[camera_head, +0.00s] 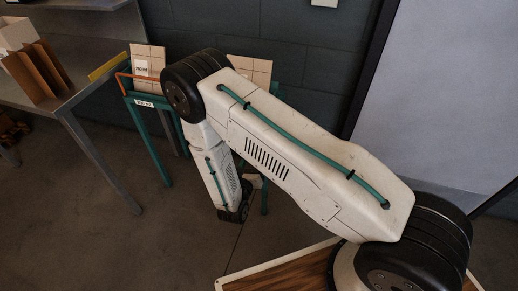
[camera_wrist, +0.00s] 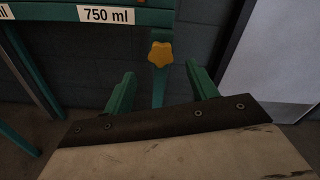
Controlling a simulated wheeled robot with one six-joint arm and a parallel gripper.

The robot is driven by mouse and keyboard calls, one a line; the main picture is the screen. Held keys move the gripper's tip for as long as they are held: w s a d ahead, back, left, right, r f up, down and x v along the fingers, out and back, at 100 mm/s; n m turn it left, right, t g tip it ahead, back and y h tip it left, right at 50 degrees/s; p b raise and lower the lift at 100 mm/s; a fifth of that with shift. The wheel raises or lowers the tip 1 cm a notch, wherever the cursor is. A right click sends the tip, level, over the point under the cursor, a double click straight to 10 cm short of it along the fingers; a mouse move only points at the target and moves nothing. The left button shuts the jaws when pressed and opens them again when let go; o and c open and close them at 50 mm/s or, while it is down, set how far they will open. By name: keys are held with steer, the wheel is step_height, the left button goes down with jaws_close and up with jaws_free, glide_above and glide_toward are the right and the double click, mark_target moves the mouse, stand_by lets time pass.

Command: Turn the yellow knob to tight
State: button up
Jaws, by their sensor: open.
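The yellow knob (camera_wrist: 160,55) is star-shaped and sits on an upright teal post (camera_wrist: 159,88) in the wrist view. My gripper (camera_wrist: 160,72) is open, with one teal finger on each side of the knob in the picture. The knob appears beyond the fingertips, centred between them, and nothing grips it. I cannot tell the exact distance. In the head view the knob does not show, and my arm hides much of that area.
A teal frame (camera_head: 163,142) carries a white "750 ml" label (camera_wrist: 106,15) and cardboard pieces (camera_head: 147,62). A metal table (camera_head: 75,100) with brown folded card (camera_head: 36,72) stands at left. A dark block wall (camera_head: 330,50) is behind. A pale panel (camera_head: 450,100) stands at right.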

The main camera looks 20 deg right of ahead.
steer(key=x, duration=0.6)
steer(key=shift+w+d, duration=0.2)
steer(key=c, duration=1)
